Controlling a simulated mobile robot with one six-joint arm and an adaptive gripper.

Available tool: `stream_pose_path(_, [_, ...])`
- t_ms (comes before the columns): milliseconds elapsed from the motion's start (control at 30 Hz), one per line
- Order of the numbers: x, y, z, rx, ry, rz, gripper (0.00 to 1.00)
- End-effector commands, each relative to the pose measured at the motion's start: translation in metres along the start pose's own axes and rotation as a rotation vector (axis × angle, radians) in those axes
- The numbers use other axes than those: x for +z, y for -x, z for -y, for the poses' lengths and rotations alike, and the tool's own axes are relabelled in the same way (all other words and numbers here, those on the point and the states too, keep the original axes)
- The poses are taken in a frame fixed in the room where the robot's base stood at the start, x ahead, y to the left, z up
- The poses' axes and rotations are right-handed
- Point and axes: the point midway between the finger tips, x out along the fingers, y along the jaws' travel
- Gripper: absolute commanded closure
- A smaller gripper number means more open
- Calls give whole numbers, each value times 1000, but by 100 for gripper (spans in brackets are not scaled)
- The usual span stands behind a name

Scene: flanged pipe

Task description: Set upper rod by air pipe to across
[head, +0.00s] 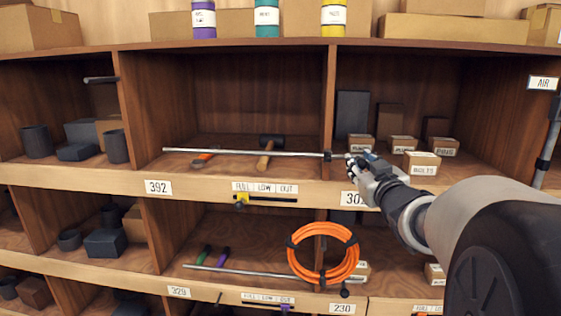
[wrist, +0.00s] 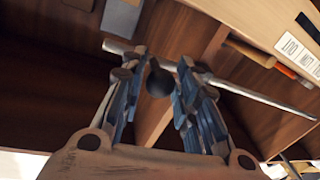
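The upper rod (head: 240,153) is a long thin grey bar lying nearly level across the front of the upper middle compartment. A black collar (head: 327,155) sits near its right end. In the wrist view the rod (wrist: 250,93) runs slantwise beyond the fingers. A dark round knob (wrist: 159,82) shows between the fingertips. My gripper (head: 356,166) is at the rod's right end, and its fingers hide that end. In the wrist view my gripper (wrist: 161,85) is open, its fingers apart on either side of the knob. The grey air pipe (head: 549,140) stands at the far right under an AIR sign (head: 543,83).
A lower rod (head: 240,271) crosses the compartment below, beside a coil of orange hose (head: 323,252). A mallet (head: 266,158) lies behind the upper rod. Small cartons (head: 421,163) stand right of my gripper. A slider label (head: 265,188) reading FULL, LOW, OUT is on the shelf edge.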

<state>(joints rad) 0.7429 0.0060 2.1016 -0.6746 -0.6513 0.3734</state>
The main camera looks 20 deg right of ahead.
Motion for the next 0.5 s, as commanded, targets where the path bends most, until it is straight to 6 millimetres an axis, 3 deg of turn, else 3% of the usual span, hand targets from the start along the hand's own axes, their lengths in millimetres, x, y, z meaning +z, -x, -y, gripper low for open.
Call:
stream_pose_path(367, [0, 0, 0, 0, 0, 0, 99])
stream_pose_path(500, [0, 0, 0, 0, 0, 0, 100])
